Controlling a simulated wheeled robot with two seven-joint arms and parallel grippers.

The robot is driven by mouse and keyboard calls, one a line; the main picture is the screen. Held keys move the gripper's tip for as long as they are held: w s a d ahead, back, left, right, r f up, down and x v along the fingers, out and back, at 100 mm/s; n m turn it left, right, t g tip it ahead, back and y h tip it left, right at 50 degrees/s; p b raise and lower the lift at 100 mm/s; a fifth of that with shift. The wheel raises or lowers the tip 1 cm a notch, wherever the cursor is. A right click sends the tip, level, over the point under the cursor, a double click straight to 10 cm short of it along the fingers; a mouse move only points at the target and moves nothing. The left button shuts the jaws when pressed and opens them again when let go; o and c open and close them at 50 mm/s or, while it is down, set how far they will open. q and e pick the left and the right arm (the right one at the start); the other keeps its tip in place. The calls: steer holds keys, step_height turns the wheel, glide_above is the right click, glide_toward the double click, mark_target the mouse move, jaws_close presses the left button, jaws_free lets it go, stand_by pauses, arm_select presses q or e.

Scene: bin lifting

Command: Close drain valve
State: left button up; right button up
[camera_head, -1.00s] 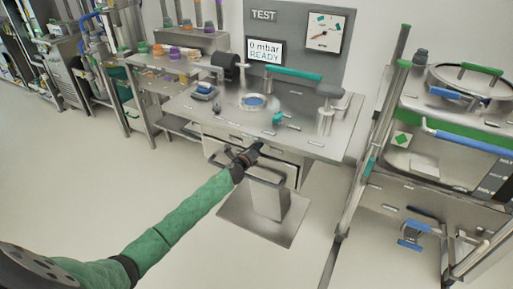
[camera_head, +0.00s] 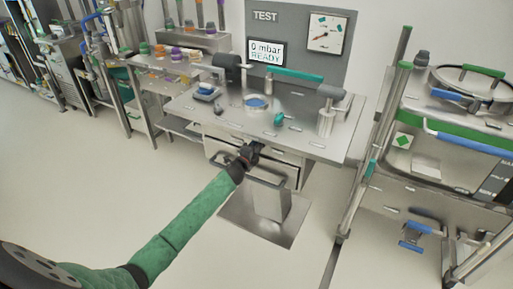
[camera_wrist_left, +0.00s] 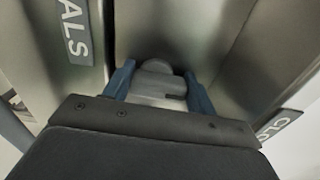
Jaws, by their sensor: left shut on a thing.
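A blue-handled fitting (camera_head: 412,246) sits low under the steel vessel stand at the right; it looks like a valve, but its setting is too small to tell. My left gripper (camera_head: 252,152) is at the drawer fronts under the test bench, well left of that fitting. In the left wrist view its two blue fingers (camera_wrist_left: 160,88) are closed on a grey knob or handle (camera_wrist_left: 158,82) between them. The panel beside it carries a label ending in "ALS" (camera_wrist_left: 75,30). My right gripper is in neither view.
The steel test bench (camera_head: 345,148) has a display reading 0 mbar READY (camera_head: 266,52) and a dial (camera_head: 325,33). A steel bin (camera_head: 270,200) stands on a floor plate below it. The vessel stand (camera_head: 385,145) is at the right. The floor at front left is clear.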

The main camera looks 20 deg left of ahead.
arm_select(q)
steer(key=shift+n, duration=0.3)
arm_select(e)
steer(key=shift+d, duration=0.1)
arm_select(q)
steer(key=o, duration=1)
steer(key=shift+s, duration=0.15)
steer(key=s, duration=0.2)
steer(key=s+b, duration=0.1)
steer(key=s, duration=0.4)
steer(key=shift+s+a, duration=0.25)
steer(key=shift+a, duration=0.05)
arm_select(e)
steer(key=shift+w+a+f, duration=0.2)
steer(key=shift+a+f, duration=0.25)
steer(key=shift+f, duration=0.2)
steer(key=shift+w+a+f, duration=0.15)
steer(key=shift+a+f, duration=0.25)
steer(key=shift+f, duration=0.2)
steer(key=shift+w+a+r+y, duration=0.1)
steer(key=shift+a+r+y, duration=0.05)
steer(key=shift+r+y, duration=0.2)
